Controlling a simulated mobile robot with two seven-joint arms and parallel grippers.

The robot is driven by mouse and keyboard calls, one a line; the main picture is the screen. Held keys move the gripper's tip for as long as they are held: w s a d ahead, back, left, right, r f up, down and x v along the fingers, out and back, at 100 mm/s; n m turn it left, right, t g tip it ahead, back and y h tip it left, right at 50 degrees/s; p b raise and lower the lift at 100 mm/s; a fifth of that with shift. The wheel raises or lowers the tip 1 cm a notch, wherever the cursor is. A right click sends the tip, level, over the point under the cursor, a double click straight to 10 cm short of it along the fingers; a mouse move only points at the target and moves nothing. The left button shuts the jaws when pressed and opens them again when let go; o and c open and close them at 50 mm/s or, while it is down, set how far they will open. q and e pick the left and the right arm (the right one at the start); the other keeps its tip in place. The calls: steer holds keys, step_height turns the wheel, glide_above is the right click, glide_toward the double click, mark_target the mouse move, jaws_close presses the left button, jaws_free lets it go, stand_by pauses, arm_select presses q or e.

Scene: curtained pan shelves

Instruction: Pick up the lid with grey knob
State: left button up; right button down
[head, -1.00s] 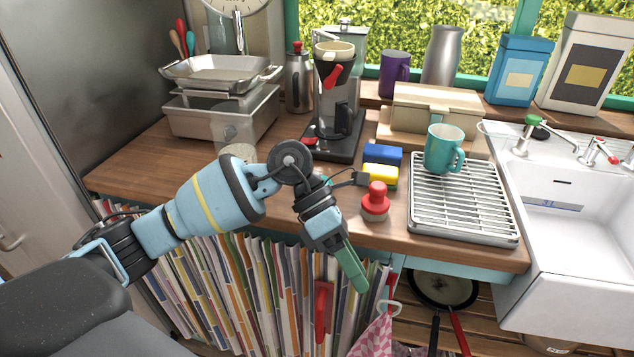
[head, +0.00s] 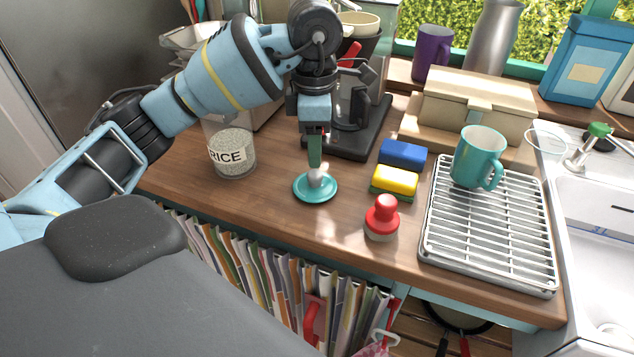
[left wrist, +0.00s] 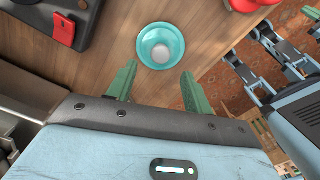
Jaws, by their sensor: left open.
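The lid (head: 316,188) is a small teal disc with a grey knob (head: 317,177), lying on the wooden counter. My left gripper (head: 315,150) points down just above it in the head view, with green fingers. In the left wrist view the lid (left wrist: 161,45) lies ahead of the two fingertips of my left gripper (left wrist: 157,75). The fingers are spread apart with nothing between them. The lid is not held.
A rice jar (head: 232,154) stands left of the lid. The coffee maker (head: 350,140) is behind it. A yellow sponge (head: 395,180), blue sponge (head: 403,153) and red-knobbed object (head: 382,217) are to the right. A metal rack (head: 490,235) holds a teal mug (head: 478,157). The counter before the lid is clear.

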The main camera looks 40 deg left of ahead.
mark_target(315, 173)
arm_select(q)
steer(key=shift+f, duration=1.1)
step_height(315, 173, down, 3)
steer(key=shift+f, duration=0.65)
steer(key=c, duration=0.9)
jaws_close()
arm_select(e)
steer(key=shift+w+r, duration=0.25)
steer(key=shift+w, duration=0.2)
